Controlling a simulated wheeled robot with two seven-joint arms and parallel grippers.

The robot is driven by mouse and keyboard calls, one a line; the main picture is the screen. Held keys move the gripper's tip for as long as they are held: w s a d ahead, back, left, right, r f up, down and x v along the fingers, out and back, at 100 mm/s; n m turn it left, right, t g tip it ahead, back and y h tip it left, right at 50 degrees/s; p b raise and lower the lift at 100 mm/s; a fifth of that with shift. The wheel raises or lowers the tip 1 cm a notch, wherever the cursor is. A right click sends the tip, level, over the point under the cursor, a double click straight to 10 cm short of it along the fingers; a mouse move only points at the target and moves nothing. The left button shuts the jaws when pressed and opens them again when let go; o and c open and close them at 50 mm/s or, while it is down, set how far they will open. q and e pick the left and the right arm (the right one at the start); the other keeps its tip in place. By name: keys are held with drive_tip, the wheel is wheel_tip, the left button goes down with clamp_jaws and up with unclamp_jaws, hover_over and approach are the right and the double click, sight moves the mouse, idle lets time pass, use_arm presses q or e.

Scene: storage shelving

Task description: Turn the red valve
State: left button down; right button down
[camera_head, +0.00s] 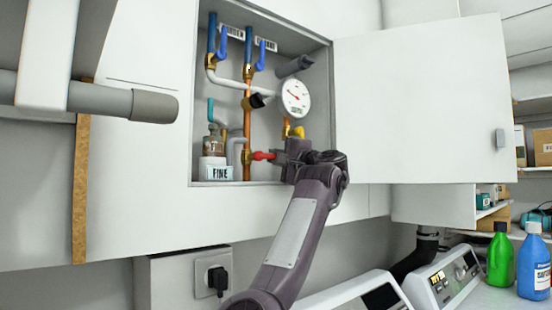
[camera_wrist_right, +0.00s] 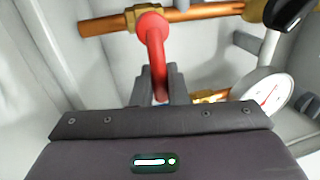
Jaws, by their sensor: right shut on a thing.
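The red valve (camera_head: 262,156) is a small red lever on a copper pipe, low in the open wall cabinet in the head view. In the right wrist view the red valve (camera_wrist_right: 154,40) is a curved red handle on a brass fitting, pointing down between my fingers. My right gripper (camera_head: 280,157) reaches into the cabinet from below right. In the wrist view my right gripper (camera_wrist_right: 158,88) is shut on the handle's end, one finger on each side. Part of the handle is hidden by the gripper. My left gripper is not in view.
The cabinet door (camera_head: 420,105) stands open to the right. A plug (camera_head: 218,280) is below. Green (camera_head: 500,255) and blue bottles (camera_head: 534,262) stand at far right.

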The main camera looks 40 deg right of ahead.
drive_tip(key=c, duration=1.5)
unclamp_jaws()
drive_tip(key=shift+d+f, duration=0.1)
drive_tip(key=shift+c, duration=0.2)
drive_tip(key=shift+s, duration=0.1)
drive_tip(key=shift+s+f+b, duration=0.2)
drive_tip(key=shift+s+b, duration=0.15)
drive_tip(key=b+v, duration=0.2)
drive_tip(key=v, duration=0.4)
drive_tip(key=shift+s+b, duration=0.3)
drive_tip(key=shift+s, duration=0.1)
